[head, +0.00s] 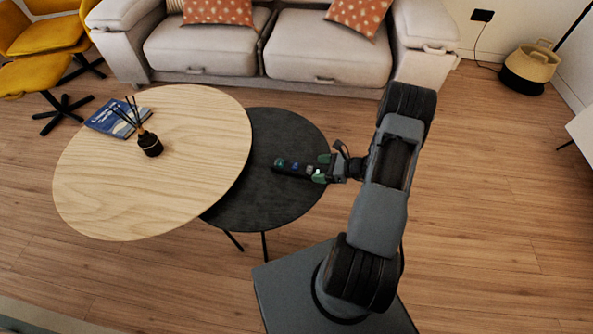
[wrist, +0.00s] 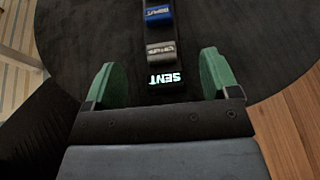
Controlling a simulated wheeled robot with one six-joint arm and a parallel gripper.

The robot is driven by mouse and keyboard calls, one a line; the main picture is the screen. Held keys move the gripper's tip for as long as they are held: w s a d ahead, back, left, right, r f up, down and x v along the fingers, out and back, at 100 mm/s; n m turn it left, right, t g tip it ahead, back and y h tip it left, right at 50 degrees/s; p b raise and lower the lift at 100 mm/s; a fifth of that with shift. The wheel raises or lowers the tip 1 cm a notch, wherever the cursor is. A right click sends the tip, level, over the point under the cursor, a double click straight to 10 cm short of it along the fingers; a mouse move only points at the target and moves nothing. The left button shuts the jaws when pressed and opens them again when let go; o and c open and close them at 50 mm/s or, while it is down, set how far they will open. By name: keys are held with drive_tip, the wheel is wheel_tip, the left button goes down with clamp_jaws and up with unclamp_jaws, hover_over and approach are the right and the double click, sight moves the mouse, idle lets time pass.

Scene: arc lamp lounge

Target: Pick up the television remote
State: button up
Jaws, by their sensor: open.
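The television remote (head: 290,171) looks like a dark, narrow bar with coloured buttons, lying on the black round table. In the wrist view the remote (wrist: 159,32) runs away from me, with a blue button, a grey button and white lettering. My gripper (head: 321,168) is at the remote's right end in the head view. In the wrist view its green fingers (wrist: 161,72) are open, one on either side of the remote's near end, with visible gaps.
The black table (head: 265,135) is otherwise bare. A higher wooden table (head: 190,200) overlaps its left side and carries a blue book (head: 105,118) and a reed diffuser (head: 150,145). A sofa (head: 215,47) stands behind. Open floor (head: 490,200) lies to the right.

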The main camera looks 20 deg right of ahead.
sight(310, 169)
drive_tip(key=shift+b+x, duration=0.65)
drive_tip(key=shift+x, duration=1.65)
drive_tip(key=shift+d, duration=0.1)
drive_tip(key=shift+c, duration=0.3)
drive_tip(key=c, duration=1.1)
